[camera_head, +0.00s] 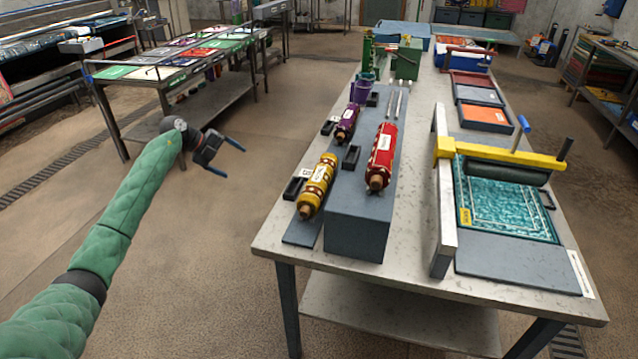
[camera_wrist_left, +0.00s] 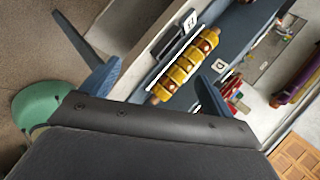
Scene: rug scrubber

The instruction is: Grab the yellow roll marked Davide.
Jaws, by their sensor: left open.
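The yellow roll (camera_head: 317,187) lies at the near left of the table on a low dark board, beside a raised grey block. It has reddish patterning, brown ends and a white label whose writing is too small to read. It also shows in the left wrist view (camera_wrist_left: 183,66), ahead of the fingers and apart from them. My left gripper (camera_head: 222,160) is open and empty, left of the table over the floor; its two blue fingers also show in the left wrist view (camera_wrist_left: 152,88). My right gripper is not in view.
A red roll (camera_head: 382,158) lies on the grey block (camera_head: 357,222), and a purple roll (camera_head: 346,123) lies behind the yellow one. Small black holders (camera_head: 294,188) stand beside the rolls. A yellow-barred frame (camera_head: 500,150) stands at right. Floor between gripper and table is clear.

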